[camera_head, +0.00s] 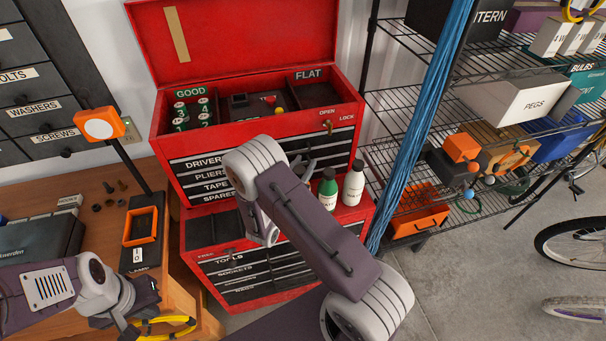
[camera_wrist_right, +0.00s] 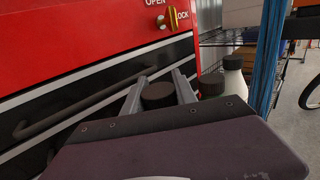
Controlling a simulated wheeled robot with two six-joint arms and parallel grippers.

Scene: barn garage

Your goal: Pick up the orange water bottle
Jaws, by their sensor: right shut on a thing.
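My right gripper (camera_wrist_right: 158,90) has its two fingers closed around a round dark cap (camera_wrist_right: 158,96), in front of the red tool chest. The body under this cap is hidden, so its colour cannot be told. In the head view my right gripper (camera_head: 303,167) is partly covered by my own arm. No orange bottle shows clearly in either view. A green bottle (camera_head: 328,190) and a white bottle (camera_head: 353,184), both dark-capped, stand to the right on the chest's ledge. My left gripper (camera_head: 140,322) is low at the left near a yellow ring; its opening is unclear.
The red tool chest (camera_head: 345,118) stands open behind the right gripper, its drawer handles close by. Blue cables (camera_head: 425,120) hang to the right, before a wire shelf (camera_head: 400,88) with boxes. A wooden bench (camera_head: 100,190) with a lamp is at the left.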

